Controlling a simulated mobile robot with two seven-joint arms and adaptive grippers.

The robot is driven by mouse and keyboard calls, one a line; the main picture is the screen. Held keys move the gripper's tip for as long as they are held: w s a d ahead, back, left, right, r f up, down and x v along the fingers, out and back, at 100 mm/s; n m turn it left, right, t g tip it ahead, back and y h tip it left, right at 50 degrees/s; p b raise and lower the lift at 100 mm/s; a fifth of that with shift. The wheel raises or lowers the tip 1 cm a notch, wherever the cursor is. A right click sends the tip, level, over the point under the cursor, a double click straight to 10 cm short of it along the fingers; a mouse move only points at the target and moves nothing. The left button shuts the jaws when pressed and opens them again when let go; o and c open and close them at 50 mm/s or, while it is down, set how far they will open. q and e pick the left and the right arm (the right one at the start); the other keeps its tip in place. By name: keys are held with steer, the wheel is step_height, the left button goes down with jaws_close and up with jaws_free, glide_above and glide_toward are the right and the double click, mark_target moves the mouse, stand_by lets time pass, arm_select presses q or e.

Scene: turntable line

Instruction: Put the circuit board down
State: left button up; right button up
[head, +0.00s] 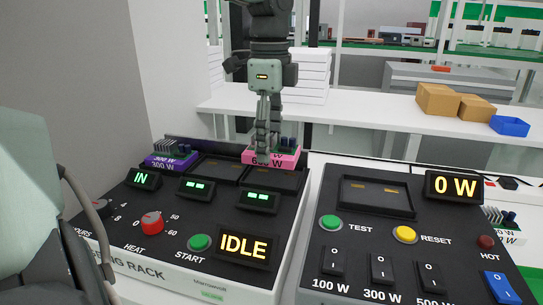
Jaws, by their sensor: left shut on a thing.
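My left gripper (268,140) comes down from the top, pointing straight down, and is shut on a circuit board with a pink base (285,160). The fingers partly cover the board and its wattage label. The pink board is over the far part of the rightmost slot of the black aging rack (122,218). I cannot tell whether it touches the slot or hangs just above it. The near part of that slot shows bare. My right gripper is not in view.
A purple 300 W board (170,160) sits in the rack's left slot; the middle slot (218,168) is empty. The test station (338,222) to the right has an empty bay and reads 0 W. Another board (497,217) stands at the far right. Boxes (437,101) sit on the back shelf.

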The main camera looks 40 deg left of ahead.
arm_select(q)
steer(key=shift+w+f, duration=0.15)
steer(key=shift+w, duration=0.15)
step_height(320, 180, down, 3)
steer(key=shift+f, duration=0.5)
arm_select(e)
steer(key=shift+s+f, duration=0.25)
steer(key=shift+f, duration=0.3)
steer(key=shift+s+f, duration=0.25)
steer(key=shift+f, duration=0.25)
arm_select(q)
steer(key=shift+f, duration=0.1)
steer(key=shift+f, duration=0.1)
steer(key=o, duration=1)
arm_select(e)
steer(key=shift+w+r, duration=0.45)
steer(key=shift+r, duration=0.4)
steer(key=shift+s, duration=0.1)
